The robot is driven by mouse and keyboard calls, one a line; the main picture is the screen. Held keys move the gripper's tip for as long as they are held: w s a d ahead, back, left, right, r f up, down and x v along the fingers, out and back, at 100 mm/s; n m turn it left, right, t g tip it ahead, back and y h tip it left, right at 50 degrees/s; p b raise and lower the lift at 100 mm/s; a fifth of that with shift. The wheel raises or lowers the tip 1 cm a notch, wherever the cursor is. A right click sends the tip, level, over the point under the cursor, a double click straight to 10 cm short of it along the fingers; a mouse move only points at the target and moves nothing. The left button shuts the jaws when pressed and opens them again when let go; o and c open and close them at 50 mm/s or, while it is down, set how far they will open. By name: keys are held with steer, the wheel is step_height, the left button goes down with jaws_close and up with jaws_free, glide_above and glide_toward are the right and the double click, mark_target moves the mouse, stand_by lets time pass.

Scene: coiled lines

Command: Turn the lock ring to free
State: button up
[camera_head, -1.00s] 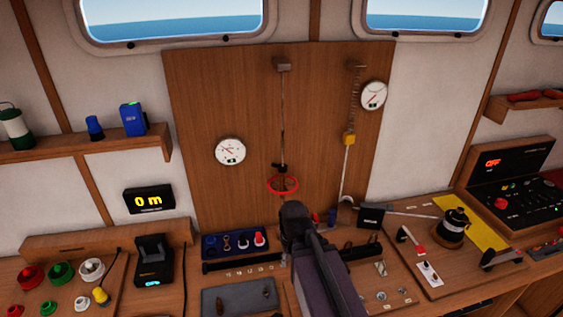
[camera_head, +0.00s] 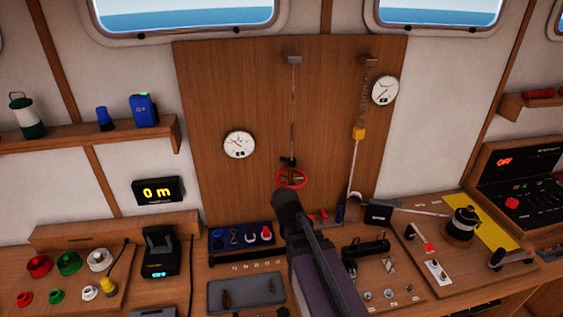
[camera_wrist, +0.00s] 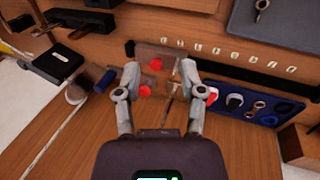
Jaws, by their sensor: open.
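A red ring (camera_head: 291,179) sits around the lower end of a thin vertical rod on the wooden panel. It is the only ring of that kind I see, but I cannot tell for certain that it is the lock ring. My gripper (camera_head: 286,197) is seen from behind, just below the red ring in the picture. In the wrist view my gripper (camera_wrist: 160,72) has its two fingers spread apart, with nothing held between them. Small red parts (camera_wrist: 145,91) on a wooden block show between the fingers. I cannot make out the whole red ring in the wrist view.
A blue tray (camera_head: 241,247) with small fittings lies left of my arm. Right of it are a black box (camera_head: 379,213) and a yellow plate (camera_head: 487,228) with a black-topped drum (camera_head: 461,221). A round gauge (camera_head: 239,145) is on the panel.

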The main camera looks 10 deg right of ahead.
steer(key=w+r+n+t+h+b, duration=0.1)
steer(key=w+r+h, duration=0.1)
steer(key=w+h, duration=0.35)
steer(key=n+t+h+b, duration=0.3)
steer(key=t+h, duration=0.3)
steer(key=h, duration=0.1)
glide_toward(283, 159)
steer(key=a, duration=0.3)
steer(key=shift+s+a+f, duration=0.15)
steer(key=shift+s+f, duration=0.2)
steer(key=x, duration=1.3)
steer(key=shift+w+d+r, duration=0.1)
steer(key=shift+d+r, duration=0.05)
steer(key=shift+d, duration=0.25)
steer(key=shift+c, duration=0.2)
